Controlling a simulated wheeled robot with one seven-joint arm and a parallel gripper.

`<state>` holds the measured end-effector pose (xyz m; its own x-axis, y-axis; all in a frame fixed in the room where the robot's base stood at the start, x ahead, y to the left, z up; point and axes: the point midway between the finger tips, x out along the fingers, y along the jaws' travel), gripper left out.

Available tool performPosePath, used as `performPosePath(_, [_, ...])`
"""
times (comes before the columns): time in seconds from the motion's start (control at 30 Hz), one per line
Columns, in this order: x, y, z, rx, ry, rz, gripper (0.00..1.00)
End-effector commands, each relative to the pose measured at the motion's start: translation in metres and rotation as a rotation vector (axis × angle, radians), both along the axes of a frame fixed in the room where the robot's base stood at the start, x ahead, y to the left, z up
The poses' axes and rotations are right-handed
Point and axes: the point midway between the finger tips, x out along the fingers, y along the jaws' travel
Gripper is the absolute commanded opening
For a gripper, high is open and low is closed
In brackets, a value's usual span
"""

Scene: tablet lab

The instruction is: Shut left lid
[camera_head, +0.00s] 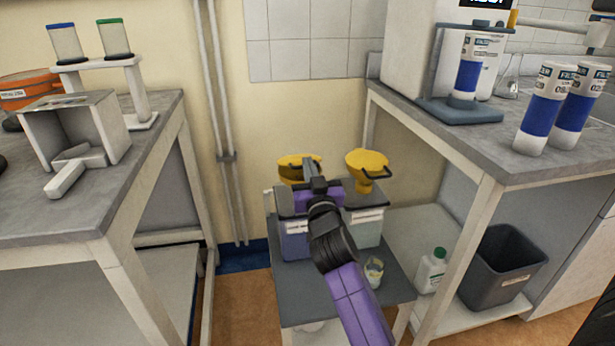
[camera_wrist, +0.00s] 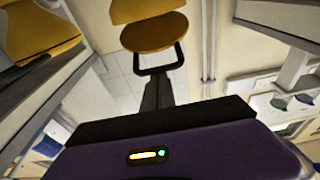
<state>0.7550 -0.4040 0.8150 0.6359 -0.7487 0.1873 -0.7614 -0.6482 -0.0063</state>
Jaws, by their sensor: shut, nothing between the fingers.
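The left yellow funnel and lid (camera_head: 292,161) sit on a container with bluish liquid (camera_head: 294,240) on the low stand. My gripper (camera_head: 309,168) is in front of them and partly hides them. In the wrist view my shut fingers (camera_wrist: 158,88) point at a yellow disc (camera_wrist: 152,33) with a black loop handle. The fingertips appear close to or touching the loop; contact is unclear. A second yellow part (camera_wrist: 145,9) shows beyond the disc. The right yellow funnel (camera_head: 366,164) stands on a container with pale liquid (camera_head: 366,228).
A small cup (camera_head: 373,272) stands on the low stand (camera_head: 300,294). A white bottle (camera_head: 431,270) and a grey bin (camera_head: 502,270) are under the right bench (camera_head: 500,160). The left bench (camera_head: 60,210) flanks the other side. Pipes (camera_head: 222,120) run down the wall behind.

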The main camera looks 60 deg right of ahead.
Motion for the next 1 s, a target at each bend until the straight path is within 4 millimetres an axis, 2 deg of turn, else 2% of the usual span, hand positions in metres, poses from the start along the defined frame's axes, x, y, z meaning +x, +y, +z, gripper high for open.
performPosePath(0.03, [-0.001,0.002,-0.014,-0.017,-0.013,0.002,0.00])
performPosePath(0.4, [-0.006,0.008,-0.040,-0.043,-0.039,0.001,0.00])
performPosePath(1.0, [-0.008,0.010,-0.066,-0.040,-0.034,0.000,0.00])
